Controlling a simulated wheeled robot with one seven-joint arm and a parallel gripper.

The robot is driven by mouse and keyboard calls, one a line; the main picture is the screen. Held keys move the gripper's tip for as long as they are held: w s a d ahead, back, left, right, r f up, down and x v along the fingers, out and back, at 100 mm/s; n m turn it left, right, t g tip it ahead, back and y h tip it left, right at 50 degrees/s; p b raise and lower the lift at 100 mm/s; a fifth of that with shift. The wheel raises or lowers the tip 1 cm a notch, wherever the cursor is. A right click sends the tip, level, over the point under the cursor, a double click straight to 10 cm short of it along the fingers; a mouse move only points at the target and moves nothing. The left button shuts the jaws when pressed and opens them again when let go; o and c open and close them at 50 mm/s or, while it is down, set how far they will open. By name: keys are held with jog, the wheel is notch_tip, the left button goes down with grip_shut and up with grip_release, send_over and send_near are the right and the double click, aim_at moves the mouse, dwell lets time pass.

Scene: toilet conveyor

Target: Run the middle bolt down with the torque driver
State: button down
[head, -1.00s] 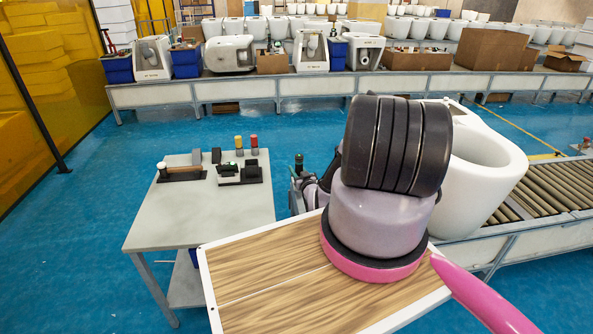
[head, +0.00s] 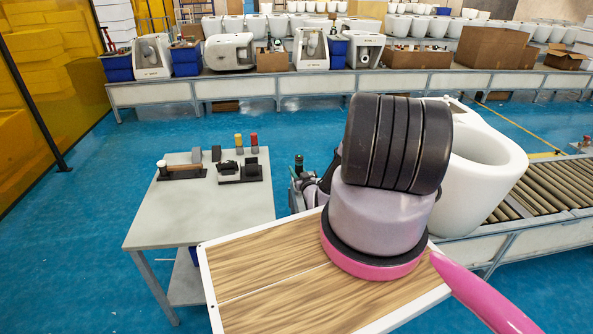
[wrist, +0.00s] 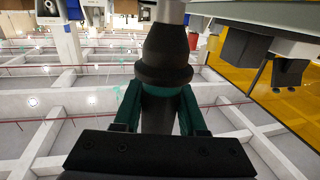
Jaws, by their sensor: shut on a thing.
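In the wrist view my gripper (wrist: 161,102) is shut on the dark body of the torque driver (wrist: 165,52), with a green-edged finger on each side. The driver's wide black collar and a pale metal part lie beyond the fingers. In the head view my arm hides most of the gripper. A dark upright piece with a green band (head: 299,164) shows left of the arm, probably part of the held driver. A white toilet (head: 485,170) stands behind the arm at right. I cannot make out the middle bolt in either view.
A grey side table (head: 200,215) at left carries a black holder (head: 240,172), a yellow-capped and a red-capped cylinder, and a dark tray (head: 182,173). A roller conveyor (head: 545,190) runs at right. Blue floor is clear between the table and the back bench (head: 230,90).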

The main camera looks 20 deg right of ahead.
jog(key=shift+f, duration=0.55)
dwell(2.5)
jog(key=shift+r, duration=0.1)
jog(key=shift+r, duration=2.5)
